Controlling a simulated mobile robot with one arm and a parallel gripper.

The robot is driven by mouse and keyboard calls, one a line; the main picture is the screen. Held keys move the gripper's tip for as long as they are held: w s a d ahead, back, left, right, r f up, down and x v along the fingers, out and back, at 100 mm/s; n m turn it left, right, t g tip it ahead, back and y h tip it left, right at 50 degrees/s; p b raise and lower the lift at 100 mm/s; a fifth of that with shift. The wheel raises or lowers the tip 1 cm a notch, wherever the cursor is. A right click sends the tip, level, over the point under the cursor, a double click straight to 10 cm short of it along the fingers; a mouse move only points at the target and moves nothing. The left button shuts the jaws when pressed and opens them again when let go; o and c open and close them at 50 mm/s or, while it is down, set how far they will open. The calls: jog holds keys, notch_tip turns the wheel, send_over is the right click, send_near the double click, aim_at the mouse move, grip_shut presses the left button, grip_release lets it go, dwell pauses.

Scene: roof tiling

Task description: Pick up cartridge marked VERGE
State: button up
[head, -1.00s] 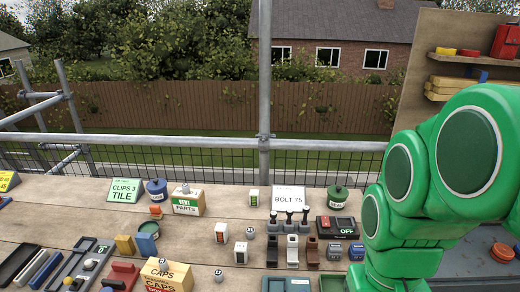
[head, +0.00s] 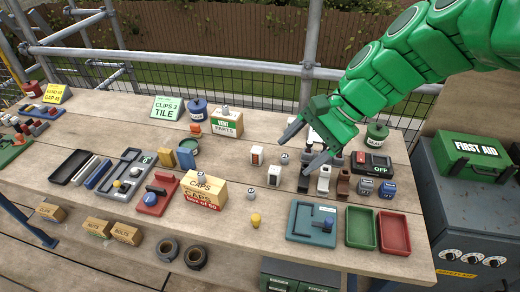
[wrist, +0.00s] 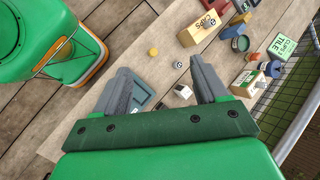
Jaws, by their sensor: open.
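My gripper (head: 305,148) is open and empty above the right half of the wooden bench, its two grey fingers spread. Two blue-grey labelled blocks, one left (head: 365,187) and one right (head: 387,190), stand further right. I cannot read VERGE on any of them. In the wrist view, a white block (wrist: 182,91) lies between the open fingers (wrist: 160,70), apart from them. My gripper hides part of the row of dark, white and brown holders.
A blue-grey tray (head: 312,224), a green tray (head: 361,228) and a red tray (head: 392,231) lie along the front right edge. A CAPS box (head: 204,192) stands left of centre. A VENT PARTS box (head: 227,122) is behind. Scaffold poles (head: 309,70) rise behind the bench.

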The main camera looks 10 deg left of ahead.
jog(key=w+a+f+m+t+y, duration=0.1)
jog(key=w+a+m+y, duration=0.35)
jog(key=w, duration=0.85)
jog(key=w+a+f+m+t+y, duration=0.1)
jog(key=w+a+m+t+y, duration=0.1)
jog(key=w+a+m, duration=0.8)
jog(key=n, duration=0.2)
send_near(252, 152)
jog(key=shift+y, duration=0.25)
jog(key=f, duration=0.1)
jog(key=w+a+f, duration=0.2)
jog(key=shift+f, duration=0.35)
jog(key=shift+x, duration=4)
jog(key=shift+s+r, duration=0.1)
jog(key=shift+r, duration=0.15)
jog(key=c, duration=1.1)
jog(key=shift+o, duration=0.2)
jog(key=shift+r, duration=0.15)
